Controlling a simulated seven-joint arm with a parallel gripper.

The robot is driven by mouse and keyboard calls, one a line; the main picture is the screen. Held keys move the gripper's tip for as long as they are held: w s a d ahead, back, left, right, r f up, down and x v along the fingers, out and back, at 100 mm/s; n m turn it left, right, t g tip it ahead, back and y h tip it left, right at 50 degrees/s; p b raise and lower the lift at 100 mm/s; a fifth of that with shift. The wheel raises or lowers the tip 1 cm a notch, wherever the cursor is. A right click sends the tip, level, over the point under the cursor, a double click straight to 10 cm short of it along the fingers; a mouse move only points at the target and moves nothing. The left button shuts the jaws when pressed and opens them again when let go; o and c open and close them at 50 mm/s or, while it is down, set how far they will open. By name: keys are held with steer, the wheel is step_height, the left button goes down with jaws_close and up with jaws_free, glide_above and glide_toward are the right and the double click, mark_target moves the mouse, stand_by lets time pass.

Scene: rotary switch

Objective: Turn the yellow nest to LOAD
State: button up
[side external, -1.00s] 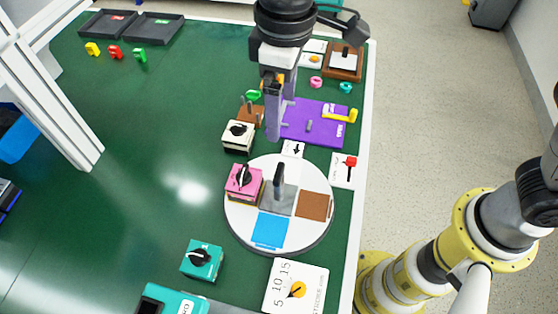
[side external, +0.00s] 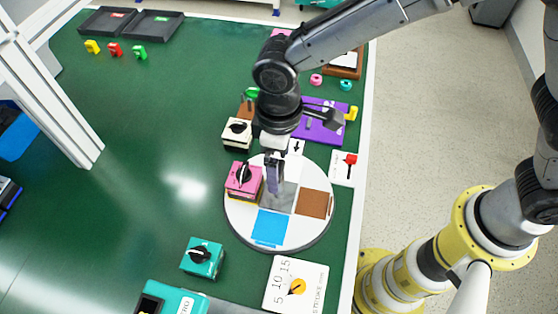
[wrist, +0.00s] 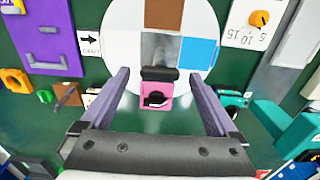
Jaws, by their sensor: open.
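The round white turntable (side external: 318,232) carries coloured nests: brown (side external: 314,204), blue (side external: 270,226) and grey (side external: 286,200). A pink box with a black knob (side external: 240,178) stands at its left, with a yellow edge (side external: 243,203) showing beneath; the box hides most of that nest. A white card with a black arrow (side external: 296,147) lies at the turntable's far edge; I cannot read LOAD on it. My gripper (side external: 274,190) is over the grey nest and hides its dark upright handle. In the wrist view a black bar (wrist: 160,74) shows between my open fingers (wrist: 158,76).
A cream box with a knob (side external: 237,133) and a purple panel (side external: 322,127) stand beyond the turntable. A red-handled switch plate (side external: 343,168) is at its right. A teal box (side external: 202,258) and a dial plate (side external: 295,286) are nearer. The green table's left is mostly clear.

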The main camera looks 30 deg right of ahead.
steer(key=shift+f, duration=0.35)
jaws_close()
stand_by(0.3)
